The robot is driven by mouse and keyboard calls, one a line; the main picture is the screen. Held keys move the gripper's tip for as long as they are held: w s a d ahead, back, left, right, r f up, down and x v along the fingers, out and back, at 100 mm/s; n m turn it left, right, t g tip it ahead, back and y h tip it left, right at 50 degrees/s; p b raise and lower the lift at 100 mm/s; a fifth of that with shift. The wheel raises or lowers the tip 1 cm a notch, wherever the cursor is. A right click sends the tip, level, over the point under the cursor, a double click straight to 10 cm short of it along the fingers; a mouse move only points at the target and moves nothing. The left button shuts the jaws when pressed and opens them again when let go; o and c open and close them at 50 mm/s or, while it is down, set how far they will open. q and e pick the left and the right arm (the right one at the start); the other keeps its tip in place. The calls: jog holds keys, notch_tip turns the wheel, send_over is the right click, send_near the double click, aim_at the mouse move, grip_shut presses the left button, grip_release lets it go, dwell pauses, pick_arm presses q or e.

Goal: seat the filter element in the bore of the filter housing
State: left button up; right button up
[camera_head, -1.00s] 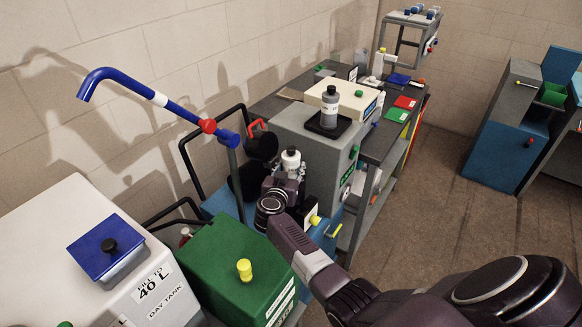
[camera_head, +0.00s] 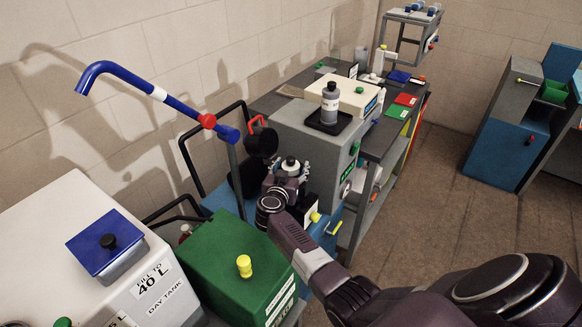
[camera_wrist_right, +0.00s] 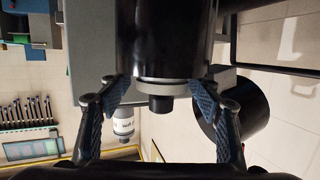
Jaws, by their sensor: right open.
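The black filter housing (camera_wrist_right: 166,38) fills the top middle of the right wrist view, which looks upside down. The filter element (camera_wrist_right: 160,86) shows as a pale ring with a black knob (camera_wrist_right: 160,104) at the housing's mouth. Its body is hidden, apparently inside the bore; I cannot tell its full depth. In the head view the element's pale top and black knob (camera_head: 290,163) show just above my right gripper (camera_head: 289,174). That gripper (camera_wrist_right: 160,92) is open, with one finger on each side of the element and visible gaps. My left gripper is out of view.
A black round lid-like part (camera_head: 262,142) with a red handle stands beside the housing. A grey cabinet (camera_head: 305,140) carries a bottle (camera_head: 330,105) on a black tray. The green box (camera_head: 225,265) and white day tank (camera_head: 75,235) stand nearer. The floor at right is clear.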

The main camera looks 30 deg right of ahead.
jog(key=shift+s+a+f, duration=0.4)
jog(key=shift+a+f, duration=0.05)
jog(key=shift+f, duration=0.05)
jog(key=r+v, duration=0.1)
jog(key=v, duration=1)
jog(key=shift+d, duration=0.1)
